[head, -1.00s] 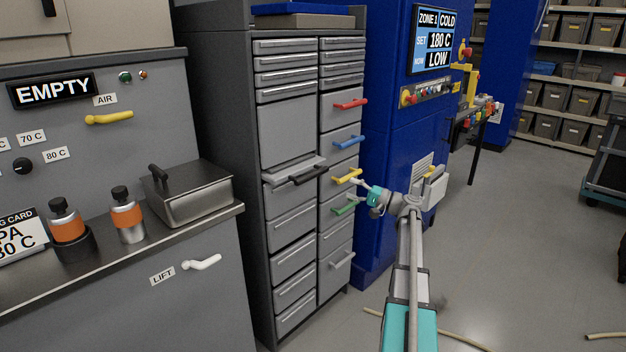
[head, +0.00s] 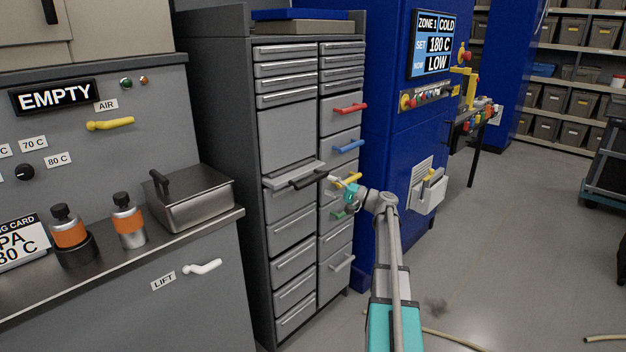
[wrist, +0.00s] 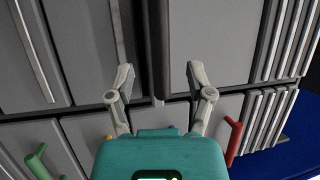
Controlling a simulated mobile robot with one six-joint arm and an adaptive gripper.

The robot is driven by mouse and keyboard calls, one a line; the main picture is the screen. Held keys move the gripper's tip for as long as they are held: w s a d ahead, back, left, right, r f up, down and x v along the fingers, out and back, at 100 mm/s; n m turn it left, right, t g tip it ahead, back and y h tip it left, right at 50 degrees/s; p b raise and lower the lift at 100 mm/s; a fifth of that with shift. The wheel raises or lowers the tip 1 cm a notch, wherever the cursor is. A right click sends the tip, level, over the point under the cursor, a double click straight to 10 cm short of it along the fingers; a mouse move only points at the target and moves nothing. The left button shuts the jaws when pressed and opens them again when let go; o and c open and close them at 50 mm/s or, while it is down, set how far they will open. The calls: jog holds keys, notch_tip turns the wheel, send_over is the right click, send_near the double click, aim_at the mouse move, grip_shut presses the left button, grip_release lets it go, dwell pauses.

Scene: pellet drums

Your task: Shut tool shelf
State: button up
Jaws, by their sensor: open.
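The tool shelf (head: 292,172) sticks out a little from the grey drawer cabinet, below a tall recessed panel. Its black bar handle (head: 308,179) runs along its front. In the wrist view the black handle (wrist: 158,45) stands upright in the picture, ahead of and between my fingertips. My gripper (head: 335,180) is open and empty, near the right end of the handle and in front of the yellow drawer handle (head: 347,181). My two spread fingers also show in the wrist view (wrist: 160,75). I cannot tell whether a finger touches anything.
Red (head: 350,109), blue (head: 348,146) and green drawer handles sit in the cabinet's right column; the green one (wrist: 38,162) is clearer in the wrist view. A grey bench with a metal box (head: 190,203) stands at left. Open floor lies at right, with a hose (head: 455,339).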

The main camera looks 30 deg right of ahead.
aim_at(316, 181)
jog(key=shift+p+x, duration=0.45)
jog(key=shift+x, duration=2.7)
jog(key=shift+c, duration=0.2)
grip_shut()
